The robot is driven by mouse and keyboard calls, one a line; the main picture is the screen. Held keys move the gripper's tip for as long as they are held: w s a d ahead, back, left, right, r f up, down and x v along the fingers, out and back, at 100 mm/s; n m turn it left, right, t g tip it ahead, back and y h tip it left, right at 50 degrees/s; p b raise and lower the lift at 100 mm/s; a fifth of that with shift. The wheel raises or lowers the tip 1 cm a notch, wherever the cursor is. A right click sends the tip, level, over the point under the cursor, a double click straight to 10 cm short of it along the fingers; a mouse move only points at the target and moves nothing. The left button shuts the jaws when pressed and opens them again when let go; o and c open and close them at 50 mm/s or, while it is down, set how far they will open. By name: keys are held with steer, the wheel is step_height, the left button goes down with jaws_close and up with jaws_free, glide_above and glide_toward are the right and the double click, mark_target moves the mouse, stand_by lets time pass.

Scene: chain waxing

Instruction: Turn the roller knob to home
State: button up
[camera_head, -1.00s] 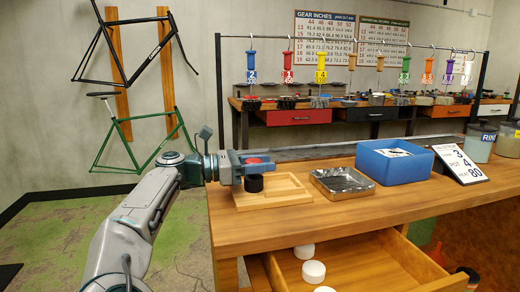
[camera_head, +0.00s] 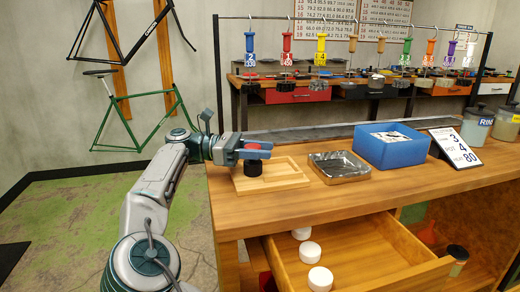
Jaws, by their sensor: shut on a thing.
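My gripper (camera_head: 257,152) is at the left end of the wooden workbench (camera_head: 365,188), over a light wooden tray (camera_head: 284,177). Its jaws are shut on a small piece with a red top (camera_head: 254,146) and a black round lower part (camera_head: 253,168). The jaws hide the middle of this piece. I cannot tell whether it is the roller knob or whether it touches the tray. No marking for home is readable here.
A foil tray (camera_head: 339,167), a blue box (camera_head: 392,151) and a number sign (camera_head: 455,148) stand to the right on the bench. An open drawer (camera_head: 400,274) with white pucks (camera_head: 309,252) juts out in front. Tools hang on a rail (camera_head: 345,20) behind.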

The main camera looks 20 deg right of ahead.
steer(key=o, duration=1)
steer(key=shift+a, duration=0.15)
steer(key=p+v, duration=0.1)
steer(key=v, duration=0.2)
steer(key=p+v, duration=0.2)
steer(key=v, duration=0.2)
steer(key=p+v, duration=0.1)
steer(key=v, duration=0.3)
steer(key=shift+r+p, duration=0.25)
steer(key=shift+p, duration=0.1)
steer(key=shift+w+a+r+p, duration=0.1)
steer(key=shift+w+a+p, duration=0.05)
steer(key=shift+p, duration=0.95)
steer(key=p, duration=0.4)
steer(key=shift+w+a, duration=0.3)
steer(key=p, duration=0.4)
steer(key=shift+w+a, duration=0.15)
steer(key=shift+a, duration=0.15)
steer(key=p, duration=0.6)
steer(key=shift+a, duration=0.35)
